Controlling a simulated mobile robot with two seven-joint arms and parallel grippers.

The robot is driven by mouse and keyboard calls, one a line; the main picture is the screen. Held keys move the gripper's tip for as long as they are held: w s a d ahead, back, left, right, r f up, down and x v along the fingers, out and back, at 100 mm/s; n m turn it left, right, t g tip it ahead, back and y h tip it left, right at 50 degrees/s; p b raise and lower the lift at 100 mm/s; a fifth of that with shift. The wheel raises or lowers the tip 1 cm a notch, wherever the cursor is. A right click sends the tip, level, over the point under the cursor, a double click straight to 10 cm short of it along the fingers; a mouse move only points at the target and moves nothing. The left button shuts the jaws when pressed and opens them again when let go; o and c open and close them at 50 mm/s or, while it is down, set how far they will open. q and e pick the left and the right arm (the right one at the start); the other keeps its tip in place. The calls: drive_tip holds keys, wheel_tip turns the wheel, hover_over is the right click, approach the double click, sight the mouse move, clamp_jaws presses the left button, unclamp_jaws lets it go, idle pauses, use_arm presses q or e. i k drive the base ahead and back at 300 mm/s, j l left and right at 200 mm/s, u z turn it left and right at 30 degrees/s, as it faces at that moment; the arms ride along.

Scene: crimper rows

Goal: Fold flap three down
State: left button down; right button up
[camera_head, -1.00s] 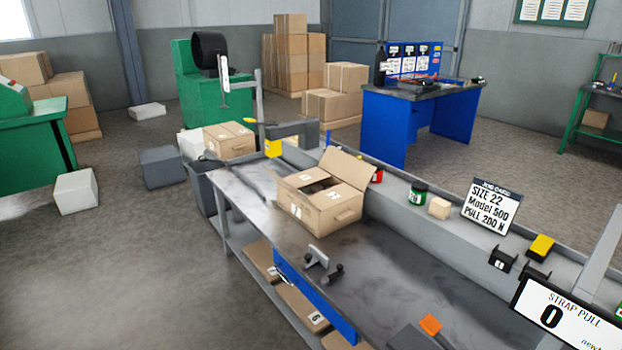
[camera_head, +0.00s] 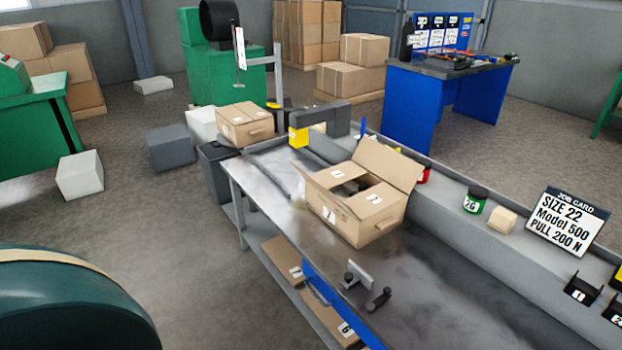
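An open cardboard box (camera_head: 385,227) stands on the grey bench. Its far-right flap (camera_head: 387,163) stands up and leans outward. The label numbers on the flaps are too small to read, so I cannot tell which is flap three. Neither gripper is in view.
A yellow-and-grey fixture (camera_head: 299,136) and a closed box (camera_head: 244,123) are behind the box. A small metal clamp (camera_head: 361,273) is in front. A green jar (camera_head: 475,199), a tan block (camera_head: 501,220) and a job card (camera_head: 566,222) line the right ledge.

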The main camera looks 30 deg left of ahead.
sight(338, 201)
drive_tip(key=i+j, duration=0.15)
drive_tip(key=j, duration=0.2)
drive_tip(key=i+j, duration=0.15)
drive_tip(key=j, duration=0.2)
drive_tip(key=i+j, duration=0.15)
drive_tip(key=j, duration=0.2)
drive_tip(key=i+j, duration=0.15)
drive_tip(key=j, duration=0.25)
drive_tip(key=i+j+z, duration=0.1)
drive_tip(key=j, duration=0.25)
drive_tip(key=i, duration=0.05)
